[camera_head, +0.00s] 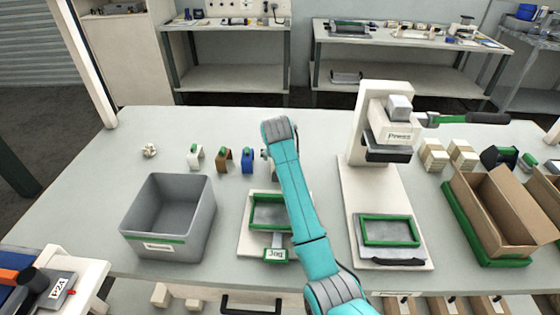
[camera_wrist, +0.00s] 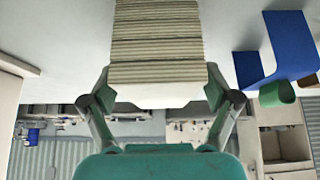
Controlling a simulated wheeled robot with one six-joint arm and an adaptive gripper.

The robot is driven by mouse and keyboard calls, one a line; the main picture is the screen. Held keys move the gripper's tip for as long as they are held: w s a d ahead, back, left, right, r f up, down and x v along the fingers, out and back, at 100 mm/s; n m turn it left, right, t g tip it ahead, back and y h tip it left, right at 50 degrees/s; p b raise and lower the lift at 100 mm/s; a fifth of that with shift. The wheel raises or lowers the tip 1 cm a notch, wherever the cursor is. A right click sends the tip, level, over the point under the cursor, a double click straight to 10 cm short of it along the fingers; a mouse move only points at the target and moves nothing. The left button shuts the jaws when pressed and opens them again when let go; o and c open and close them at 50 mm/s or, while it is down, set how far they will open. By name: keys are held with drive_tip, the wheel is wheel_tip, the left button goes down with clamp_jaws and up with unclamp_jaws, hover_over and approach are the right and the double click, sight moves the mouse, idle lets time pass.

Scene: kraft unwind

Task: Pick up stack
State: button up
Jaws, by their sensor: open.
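A stack (camera_wrist: 157,40) of thin cream-grey layers with a pale end face fills the upper middle of the wrist view. My gripper (camera_wrist: 158,88) is open, with one finger at each side of the stack's near end in that view. I cannot tell whether the fingers touch it. In the head view my arm covers this stack and most of my gripper.
A grey bin (camera_head: 165,240) stands at the left. A jig with a green frame (camera_head: 256,212) is left of my arm. A press (camera_head: 385,125) stands to the right. Two banded stacks (camera_head: 447,153) and a cardboard box (camera_head: 490,218) are farther right.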

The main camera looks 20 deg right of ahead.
drive_tip(key=c, duration=1.3)
drive_tip(key=shift+c, duration=0.2)
wheel_tip(320, 180, up, 9)
drive_tip(key=shift+r, duration=0.55)
